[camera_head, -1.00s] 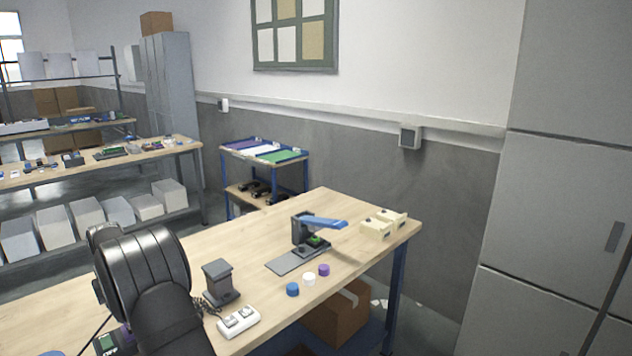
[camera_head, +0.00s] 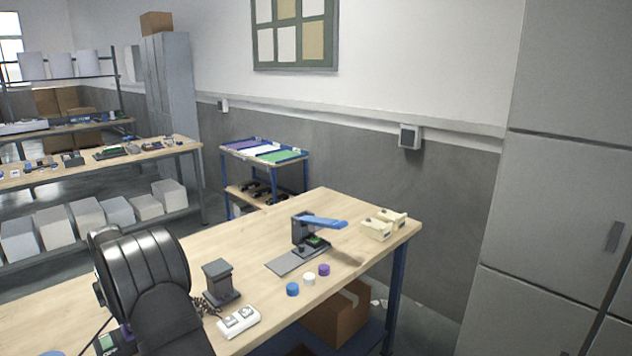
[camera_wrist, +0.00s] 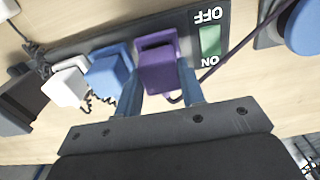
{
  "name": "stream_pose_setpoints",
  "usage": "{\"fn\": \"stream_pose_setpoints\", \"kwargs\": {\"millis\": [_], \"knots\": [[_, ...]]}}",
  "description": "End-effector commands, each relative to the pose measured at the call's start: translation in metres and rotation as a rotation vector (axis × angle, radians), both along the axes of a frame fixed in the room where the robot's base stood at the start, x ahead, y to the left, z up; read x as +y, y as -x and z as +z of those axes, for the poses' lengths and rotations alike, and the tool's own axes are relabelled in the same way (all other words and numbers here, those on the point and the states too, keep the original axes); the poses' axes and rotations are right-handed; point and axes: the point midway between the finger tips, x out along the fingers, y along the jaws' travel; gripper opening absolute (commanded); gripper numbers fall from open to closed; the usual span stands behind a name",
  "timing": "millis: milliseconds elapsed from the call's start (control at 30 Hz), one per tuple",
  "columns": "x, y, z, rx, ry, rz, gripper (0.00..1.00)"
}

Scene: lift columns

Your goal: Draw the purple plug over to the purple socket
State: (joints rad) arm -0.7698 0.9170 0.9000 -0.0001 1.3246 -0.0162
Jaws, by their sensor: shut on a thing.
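In the wrist view my gripper (camera_wrist: 159,88) is shut on the purple plug (camera_wrist: 158,62), with a blue finger on either side of it. The plug is at the dark power strip (camera_wrist: 240,15), beside its green switch; I cannot tell whether it is seated or lifted. A purple cord runs from it to the upper right. The blue plug (camera_wrist: 108,72) and white plug (camera_wrist: 66,83) are just left of it. In the head view a round purple piece (camera_head: 324,270) on the bench may be the purple socket. My arm hides much of the strip there.
White (camera_head: 309,279) and blue (camera_head: 292,289) round pieces stand in a row with the purple one. A dark post (camera_head: 220,280), a white switch box (camera_head: 238,321) and a blue-handled press (camera_head: 305,235) are on the bench.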

Motion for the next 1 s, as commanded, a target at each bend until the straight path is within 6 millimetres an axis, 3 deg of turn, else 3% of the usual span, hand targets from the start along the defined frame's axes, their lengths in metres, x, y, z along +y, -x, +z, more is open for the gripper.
{"fn": "stream_pose_setpoints", "kwargs": {"millis": [933, 967, 1000], "knots": [[0.0, 0.0, -0.011, -0.001, -0.001, 0.0, 0.16], [0.0, 0.0, -0.011, -0.001, -0.001, 0.0, 0.4], [0.0, 0.0, -0.011, -0.001, -0.001, 0.0, 0.48]]}}
